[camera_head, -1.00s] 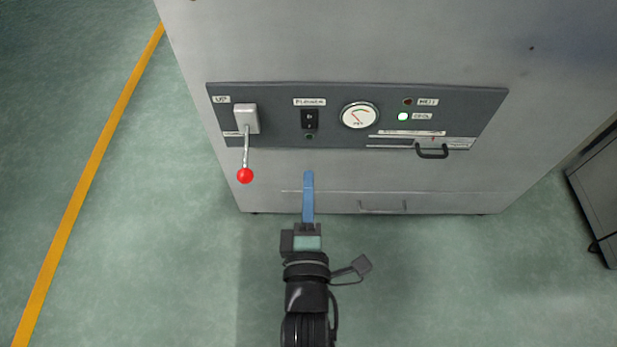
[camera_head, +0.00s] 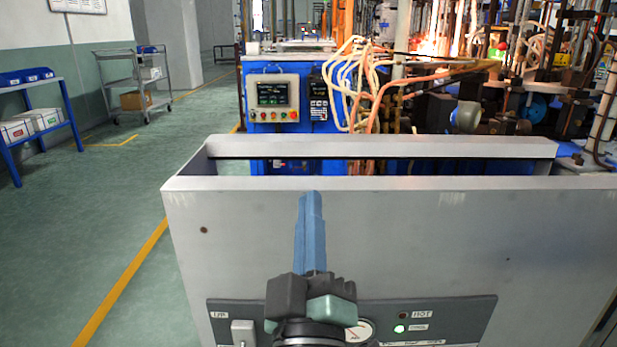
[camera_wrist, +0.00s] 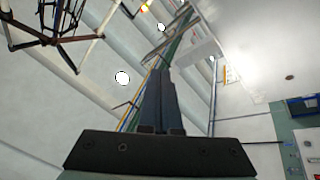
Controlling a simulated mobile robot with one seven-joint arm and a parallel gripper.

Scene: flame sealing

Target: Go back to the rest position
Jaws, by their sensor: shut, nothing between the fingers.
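My gripper (camera_head: 310,205) is in the middle of the head view, raised in front of the grey cabinet (camera_head: 400,235). Its blue fingers are together and empty, pointing up and away toward the cabinet's top edge. In the wrist view my gripper (camera_wrist: 161,78) points up toward the ceiling, with nothing between the fingers. The cabinet's dark control panel (camera_head: 455,312) shows low in the head view, partly hidden behind my gripper. The gauge (camera_head: 360,331) is partly covered by my gripper.
Behind the cabinet stands a blue machine with a control box (camera_head: 273,92), with hoses and burners to its right. A grey cart (camera_head: 135,85) and a blue shelf (camera_head: 30,110) stand at the left. The green floor (camera_head: 110,200) on the left is clear.

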